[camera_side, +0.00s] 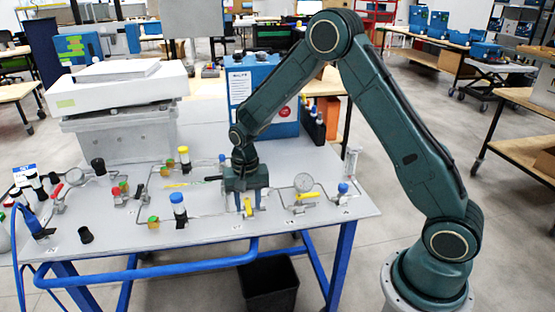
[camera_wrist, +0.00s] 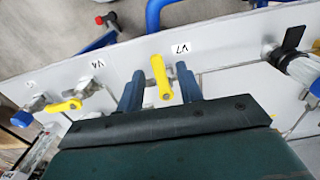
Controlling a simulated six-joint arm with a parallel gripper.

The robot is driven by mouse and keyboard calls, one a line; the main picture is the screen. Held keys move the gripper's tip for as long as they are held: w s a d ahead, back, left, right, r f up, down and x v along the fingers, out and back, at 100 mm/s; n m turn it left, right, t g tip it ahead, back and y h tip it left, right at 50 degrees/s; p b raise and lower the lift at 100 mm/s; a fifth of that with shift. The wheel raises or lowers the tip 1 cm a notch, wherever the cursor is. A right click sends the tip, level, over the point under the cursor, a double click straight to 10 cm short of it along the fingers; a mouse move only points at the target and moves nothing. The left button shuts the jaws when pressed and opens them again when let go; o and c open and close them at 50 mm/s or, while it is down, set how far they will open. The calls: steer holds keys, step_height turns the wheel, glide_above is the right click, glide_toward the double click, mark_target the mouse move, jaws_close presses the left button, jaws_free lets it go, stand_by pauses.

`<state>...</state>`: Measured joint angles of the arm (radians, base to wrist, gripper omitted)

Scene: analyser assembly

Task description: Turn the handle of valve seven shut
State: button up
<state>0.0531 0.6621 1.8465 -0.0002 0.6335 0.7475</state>
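Valve seven has a yellow lever handle (camera_wrist: 161,78) beside the V7 label (camera_wrist: 180,48). In the wrist view the handle points from near the table edge toward my gripper body, across that edge. My gripper (camera_wrist: 160,70) is open, with one blue finger on each side of the handle and a visible gap on both sides. In the side view my gripper (camera_side: 246,198) points down at the table's front part, with the yellow handle (camera_side: 248,207) between its fingers. The valve body is mostly hidden by the fingers and handle.
The V4 valve's yellow handle (camera_wrist: 64,105) lies left of mine in the wrist view. A black handle (camera_wrist: 293,37) is at the right. Bare table (camera_side: 215,232) lies in front.

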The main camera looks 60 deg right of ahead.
mark_target(249, 209)
step_height(249, 209, up, 14)
steer(key=shift+f, duration=0.15)
stand_by(0.5)
stand_by(0.3)
steer(key=s+a+r+n+t, duration=0.25)
steer(key=s+r+n, duration=0.25)
steer(key=s+r, duration=0.7)
steer(key=s+n+t, duration=0.3)
steer(key=s+n, duration=0.1)
steer(key=s, duration=1.1)
steer(key=shift+s+f, duration=0.4)
steer(key=shift+f, duration=0.05)
steer(key=shift+w+d, duration=0.1)
steer(key=shift+w, duration=0.05)
